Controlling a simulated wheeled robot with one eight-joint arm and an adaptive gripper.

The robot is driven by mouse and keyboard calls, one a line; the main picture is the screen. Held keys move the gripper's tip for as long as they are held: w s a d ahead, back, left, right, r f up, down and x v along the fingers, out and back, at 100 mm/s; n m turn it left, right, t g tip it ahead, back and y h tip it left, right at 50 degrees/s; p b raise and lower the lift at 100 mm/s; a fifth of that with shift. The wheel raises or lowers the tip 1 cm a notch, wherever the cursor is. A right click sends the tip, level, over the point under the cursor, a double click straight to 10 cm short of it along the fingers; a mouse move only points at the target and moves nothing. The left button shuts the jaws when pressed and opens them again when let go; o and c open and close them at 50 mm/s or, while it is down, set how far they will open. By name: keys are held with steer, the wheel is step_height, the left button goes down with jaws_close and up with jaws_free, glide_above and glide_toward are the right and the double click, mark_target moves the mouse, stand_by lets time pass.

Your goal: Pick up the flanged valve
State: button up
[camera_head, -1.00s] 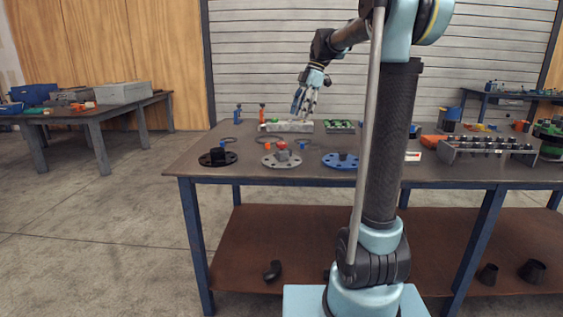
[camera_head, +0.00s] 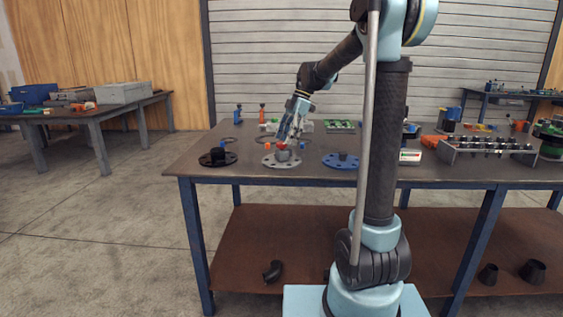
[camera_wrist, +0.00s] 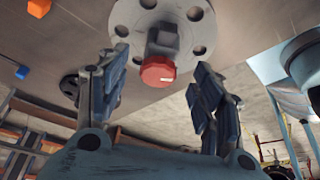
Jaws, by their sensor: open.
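The flanged valve (camera_head: 282,160) stands on the workbench between a black and a blue flange. It has a round grey flange with bolt holes, a grey body and a red knob. In the wrist view the valve (camera_wrist: 165,32) is at the top middle, with its red knob (camera_wrist: 157,70) pointing toward my gripper. My gripper (camera_head: 284,142) is just above the valve and hides part of it in the head view. In the wrist view the fingers of my gripper (camera_wrist: 158,80) are spread, one on each side of the knob, with nothing held.
A black flange (camera_head: 217,158) lies to the left and a blue flange (camera_head: 341,161) to the right on the workbench (camera_head: 250,178). Small orange (camera_head: 267,147) and blue parts lie close by. A grey rack (camera_head: 485,150) stands at the right. The front edge strip is clear.

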mark_target(282, 149)
steer(key=shift+x, duration=2.95)
jaws_close()
